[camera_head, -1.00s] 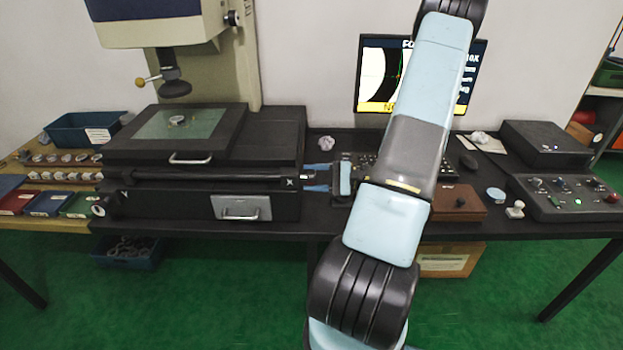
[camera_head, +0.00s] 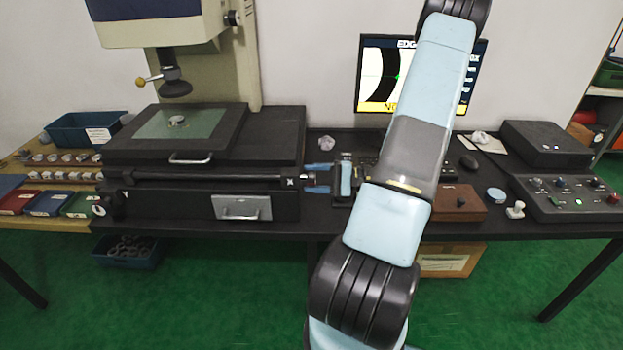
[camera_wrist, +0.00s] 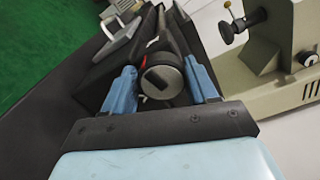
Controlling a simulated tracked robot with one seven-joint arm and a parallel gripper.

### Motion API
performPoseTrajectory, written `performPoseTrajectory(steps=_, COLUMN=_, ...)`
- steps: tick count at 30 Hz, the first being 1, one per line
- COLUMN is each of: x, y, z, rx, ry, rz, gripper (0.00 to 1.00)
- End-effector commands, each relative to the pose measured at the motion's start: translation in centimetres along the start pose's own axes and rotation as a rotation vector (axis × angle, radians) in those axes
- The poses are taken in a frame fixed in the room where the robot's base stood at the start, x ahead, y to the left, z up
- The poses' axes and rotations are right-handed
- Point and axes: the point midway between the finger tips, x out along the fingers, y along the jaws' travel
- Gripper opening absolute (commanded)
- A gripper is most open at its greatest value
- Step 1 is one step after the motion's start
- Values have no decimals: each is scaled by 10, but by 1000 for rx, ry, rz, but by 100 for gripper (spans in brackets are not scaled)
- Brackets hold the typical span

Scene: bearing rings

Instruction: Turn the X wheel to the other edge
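The fingers are spread, one on each side, with slight gaps. In the head view my gripper (camera_head: 317,178) is at the right end of the stage's X rod, and the wheel is mostly hidden. A bearing ring (camera_head: 177,121) lies on the glass of the stage (camera_head: 150,150). The monitor (camera_head: 385,107) shows a dark curved band with a green mark, partly hidden by my arm.
The measuring machine's head (camera_head: 174,82) hangs above the stage. A control box (camera_head: 567,205) and a brown box (camera_head: 455,203) stand on the right of the bench. Trays and several rings lie on the left. A keyboard is partly behind my arm.

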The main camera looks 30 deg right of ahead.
Motion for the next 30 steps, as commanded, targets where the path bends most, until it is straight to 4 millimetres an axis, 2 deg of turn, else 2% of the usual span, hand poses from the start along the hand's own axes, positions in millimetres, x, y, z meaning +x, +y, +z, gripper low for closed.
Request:
performPoseTrajectory(steps=1, x=0, y=0, z=0, rx=0, ry=1, rz=0, gripper=61)
performPoseTrajectory(steps=6, x=0, y=-1, z=0, rx=0, ry=-1, rz=-2, gripper=77)
performPoseTrajectory(steps=17, x=-5, y=-1, z=0, rx=-2, ry=-2, rz=-3, gripper=78)
performPoseTrajectory(steps=23, x=-34, y=-1, z=-1, rx=-3, ry=1, rz=-3, gripper=78)
performPoseTrajectory(steps=30, x=-82, y=-1, z=-2, rx=-2, ry=2, rz=-4, gripper=78)
